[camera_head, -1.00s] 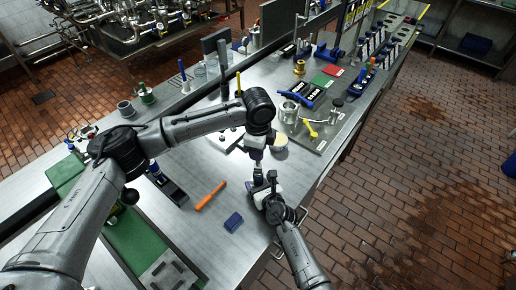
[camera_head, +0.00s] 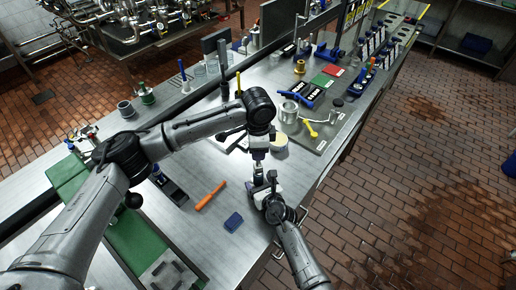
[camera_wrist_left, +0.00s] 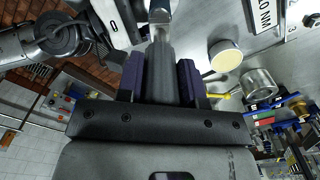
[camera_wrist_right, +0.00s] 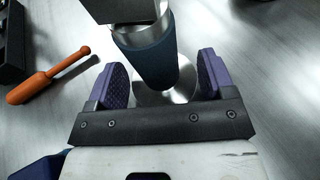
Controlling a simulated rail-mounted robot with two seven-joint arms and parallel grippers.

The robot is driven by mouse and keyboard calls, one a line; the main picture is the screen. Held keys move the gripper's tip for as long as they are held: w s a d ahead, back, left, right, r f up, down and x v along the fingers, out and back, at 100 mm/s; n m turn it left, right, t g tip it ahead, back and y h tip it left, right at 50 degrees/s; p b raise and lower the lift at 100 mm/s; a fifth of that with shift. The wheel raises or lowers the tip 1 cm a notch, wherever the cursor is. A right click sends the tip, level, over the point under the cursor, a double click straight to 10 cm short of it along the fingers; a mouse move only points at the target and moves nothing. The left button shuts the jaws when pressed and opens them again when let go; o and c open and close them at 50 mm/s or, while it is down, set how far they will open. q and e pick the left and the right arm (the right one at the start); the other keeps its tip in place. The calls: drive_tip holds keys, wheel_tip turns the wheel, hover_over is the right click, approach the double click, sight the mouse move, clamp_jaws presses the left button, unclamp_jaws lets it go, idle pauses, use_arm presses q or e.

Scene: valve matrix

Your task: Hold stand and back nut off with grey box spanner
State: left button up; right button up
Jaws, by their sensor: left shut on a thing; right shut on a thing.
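My left gripper (camera_head: 258,156) is above my right gripper (camera_head: 262,186) near the bench's front edge. In the left wrist view, its purple pads are shut on the upright grey box spanner (camera_wrist_left: 160,75). In the right wrist view, my right gripper's purple pads are either side of the stand's blue-grey post (camera_wrist_right: 150,55), shut on it. The stand has a round shiny base (camera_wrist_right: 168,94) on the steel bench. The post's top has a bright metal collar (camera_wrist_right: 125,36). The nut, and whether the spanner is seated on it, I cannot make out.
An orange-handled tool (camera_head: 210,196) and a blue block (camera_head: 233,222) lie left of the grippers. Bare steel bench surrounds the stand.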

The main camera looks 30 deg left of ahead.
use_arm(q)
drive_tip(key=shift+n, duration=1.4)
drive_tip(key=n, duration=0.3)
drive_tip(key=shift+m, duration=0.7)
drive_tip(key=shift+r, duration=2.95)
use_arm(e)
drive_tip(key=o, duration=0.7)
drive_tip(key=shift+s+d, duration=0.15)
drive_tip(key=shift+d, duration=0.1)
